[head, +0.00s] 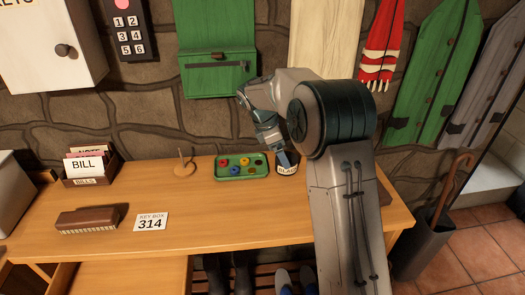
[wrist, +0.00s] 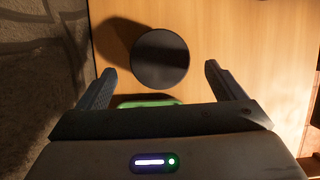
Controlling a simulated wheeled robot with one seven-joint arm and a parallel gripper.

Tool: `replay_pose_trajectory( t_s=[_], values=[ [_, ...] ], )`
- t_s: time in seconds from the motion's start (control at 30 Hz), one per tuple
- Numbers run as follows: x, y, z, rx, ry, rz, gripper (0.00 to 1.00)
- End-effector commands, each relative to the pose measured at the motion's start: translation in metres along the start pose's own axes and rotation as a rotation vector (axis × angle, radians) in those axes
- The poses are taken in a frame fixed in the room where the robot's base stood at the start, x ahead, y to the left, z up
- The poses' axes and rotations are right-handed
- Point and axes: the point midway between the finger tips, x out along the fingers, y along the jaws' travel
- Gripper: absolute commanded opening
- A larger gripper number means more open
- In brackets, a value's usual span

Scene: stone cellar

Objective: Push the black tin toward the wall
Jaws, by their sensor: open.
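The black tin (head: 287,170) stands upright on the wooden table, right of the green tray, with its label partly readable. In the wrist view its round dark top (wrist: 160,58) lies ahead, between the lines of the two fingers. My gripper (head: 283,157) points down right at the tin in the head view and hides part of it. In the wrist view my gripper (wrist: 159,70) is open, with a finger on each side and nothing held. I cannot tell whether a finger touches the tin. The stone wall (head: 200,130) runs behind the table and shows left in the wrist view (wrist: 35,90).
The green tray (head: 241,178) with several coloured pieces is close left of the tin. A wooden disc with a peg (head: 184,168), a bill box (head: 90,178), a brush (head: 92,220) and a 314 card (head: 150,222) stand further left. The table's front middle is clear.

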Motion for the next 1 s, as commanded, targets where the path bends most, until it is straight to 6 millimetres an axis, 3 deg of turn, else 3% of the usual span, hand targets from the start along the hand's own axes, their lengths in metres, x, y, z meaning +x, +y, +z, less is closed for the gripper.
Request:
replay_pose_trajectory(
  t_s=[0.1, 0.3, 0.73, 0.9, 1.0],
  values=[
    [0.021, -0.001, 0.002, -0.002, -0.001, -0.003, 0.89],
    [0.044, -0.001, 0.002, 0.000, 0.000, -0.002, 0.89],
    [0.051, 0.000, 0.002, 0.001, 0.001, 0.000, 0.89],
    [0.051, 0.000, 0.001, 0.000, 0.001, 0.000, 0.42],
    [0.051, 0.000, 0.001, 0.000, 0.001, 0.000, 0.39]
  ],
)
